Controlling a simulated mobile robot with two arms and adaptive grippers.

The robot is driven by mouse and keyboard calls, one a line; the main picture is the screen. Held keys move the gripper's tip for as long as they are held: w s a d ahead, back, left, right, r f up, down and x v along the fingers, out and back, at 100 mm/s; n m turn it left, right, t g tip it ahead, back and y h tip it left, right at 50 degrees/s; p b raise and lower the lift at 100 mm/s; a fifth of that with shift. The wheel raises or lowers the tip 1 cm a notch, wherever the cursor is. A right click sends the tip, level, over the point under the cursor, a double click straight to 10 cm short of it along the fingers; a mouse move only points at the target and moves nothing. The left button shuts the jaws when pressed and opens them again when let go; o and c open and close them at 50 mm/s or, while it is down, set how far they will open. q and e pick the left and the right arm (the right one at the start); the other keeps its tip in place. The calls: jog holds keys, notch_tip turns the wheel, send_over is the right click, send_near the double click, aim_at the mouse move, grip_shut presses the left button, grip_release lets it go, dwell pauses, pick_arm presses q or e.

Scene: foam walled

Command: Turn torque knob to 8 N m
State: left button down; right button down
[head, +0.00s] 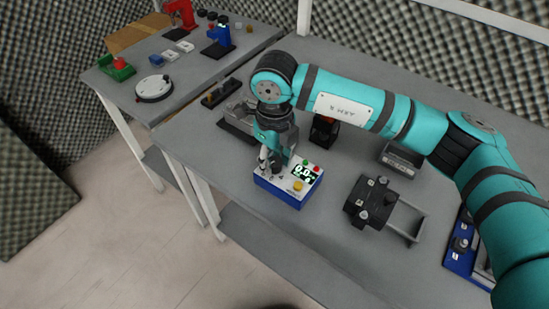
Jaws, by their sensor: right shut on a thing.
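A blue box with a white top panel (286,189) stands near the front edge of the grey table. Its panel carries a small display with green-white digits (303,172), a yellow button (298,186), and red and green buttons. The digits look like 0.0, but are too small to read surely. My right gripper (270,163) points down over the left part of the panel, shut on what seems to be the torque knob. The fingers hide the knob and its scale. My left gripper does not show.
A black fixture with a metal frame (369,202) stands right of the box, and a blue device (463,240) lies farther right. A grey vise-like block (239,117) is behind my gripper. A second table (190,75) holds a round white disc (154,88) and small tools.

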aim_at(275, 161)
jog(key=c, duration=0.9)
grip_release()
jog(key=shift+r, duration=0.1)
notch_tip(275, 161, up, 12)
jog(key=shift+f, duration=0.1)
